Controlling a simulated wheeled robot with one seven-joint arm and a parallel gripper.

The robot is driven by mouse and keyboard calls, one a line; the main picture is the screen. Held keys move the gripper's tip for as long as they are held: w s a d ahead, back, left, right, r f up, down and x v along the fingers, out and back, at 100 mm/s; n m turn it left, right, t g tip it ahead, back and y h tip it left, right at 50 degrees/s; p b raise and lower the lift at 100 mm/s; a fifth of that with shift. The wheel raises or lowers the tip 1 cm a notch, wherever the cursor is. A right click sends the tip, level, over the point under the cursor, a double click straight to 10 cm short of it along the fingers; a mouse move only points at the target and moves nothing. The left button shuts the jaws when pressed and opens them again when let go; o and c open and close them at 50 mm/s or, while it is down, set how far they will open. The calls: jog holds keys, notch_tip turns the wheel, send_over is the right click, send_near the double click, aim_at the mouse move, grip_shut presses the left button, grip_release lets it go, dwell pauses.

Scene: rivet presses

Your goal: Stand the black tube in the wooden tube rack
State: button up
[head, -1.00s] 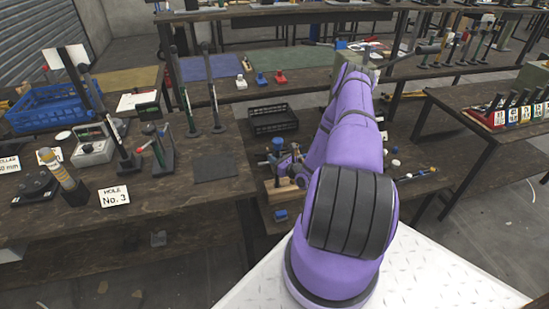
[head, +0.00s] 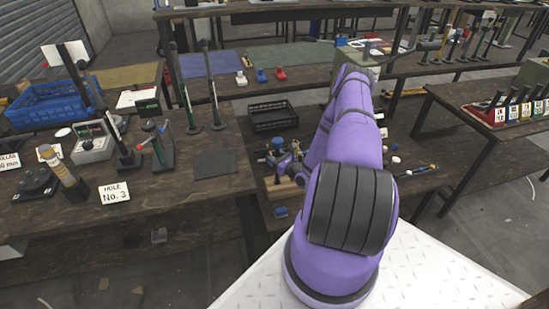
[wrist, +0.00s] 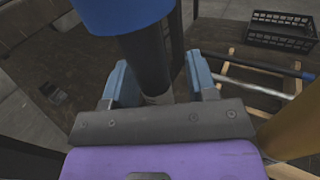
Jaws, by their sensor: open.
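In the wrist view a black tube (wrist: 147,62) with a blue top (wrist: 118,14) stands between the two blue fingers of my gripper (wrist: 155,84). The fingers are open, one on each side of it; whether either touches it is unclear. The tube's lower end is hidden behind the gripper body. In the head view a blue top (head: 277,144) shows beside my purple wrist, above a pale wooden block (head: 284,188) that may be part of the wooden tube rack. My fingers are hard to make out there. Light wooden strips (wrist: 232,76) lie right of the gripper in the wrist view.
A black crate (head: 273,115) sits behind the gripper, and also at upper right in the wrist view (wrist: 281,32). A tan cylinder (wrist: 292,128) stands close at right. Left of the arm is a bench with a dark mat (head: 222,165) and a HOLE No. 3 sign (head: 114,193).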

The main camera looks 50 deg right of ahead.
jog(key=shift+s, duration=0.1)
jog(key=s, duration=1)
jog(key=shift+s+a, duration=0.15)
jog(key=shift+s, duration=0.15)
